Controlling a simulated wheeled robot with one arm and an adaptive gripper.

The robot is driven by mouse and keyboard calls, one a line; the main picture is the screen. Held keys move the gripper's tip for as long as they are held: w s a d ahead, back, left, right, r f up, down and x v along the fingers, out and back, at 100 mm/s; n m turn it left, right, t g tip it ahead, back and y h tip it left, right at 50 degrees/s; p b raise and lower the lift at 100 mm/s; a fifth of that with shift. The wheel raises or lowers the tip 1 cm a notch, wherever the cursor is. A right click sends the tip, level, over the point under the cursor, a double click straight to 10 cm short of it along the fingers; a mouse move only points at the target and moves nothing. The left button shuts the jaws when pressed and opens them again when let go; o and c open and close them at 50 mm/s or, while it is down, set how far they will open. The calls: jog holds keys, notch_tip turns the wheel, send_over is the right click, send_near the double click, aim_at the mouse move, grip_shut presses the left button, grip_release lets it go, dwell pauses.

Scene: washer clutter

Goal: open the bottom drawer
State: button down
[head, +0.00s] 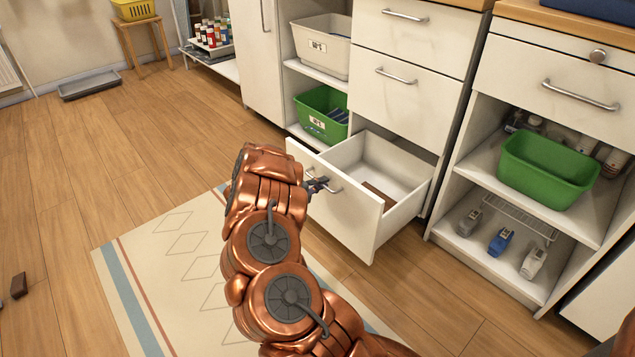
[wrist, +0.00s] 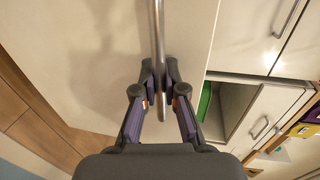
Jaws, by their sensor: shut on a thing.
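The bottom drawer (head: 344,205) of the white cabinet is pulled well out. Its inside shows, with a flat brown thing (head: 379,195) lying on its floor. My gripper (head: 318,185) is at the drawer's metal bar handle (head: 332,186), in front of the drawer front. In the wrist view my gripper (wrist: 161,83) is shut on the handle (wrist: 158,30), with one dark finger on each side of the bar. The drawer front (wrist: 95,45) fills much of that view. My copper arm hides part of the floor and mat.
Two upper drawers (head: 402,98) are shut above. Left of them, shelves hold a white bin (head: 322,48) and a green bin (head: 320,112). An open cabinet at right holds another green bin (head: 545,168). A patterned mat (head: 165,245) lies on the wooden floor, which is mostly clear at left.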

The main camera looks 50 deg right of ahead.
jog(key=shift+w, duration=0.1)
jog(key=c, duration=1.2)
grip_release()
jog(key=v, duration=1.2)
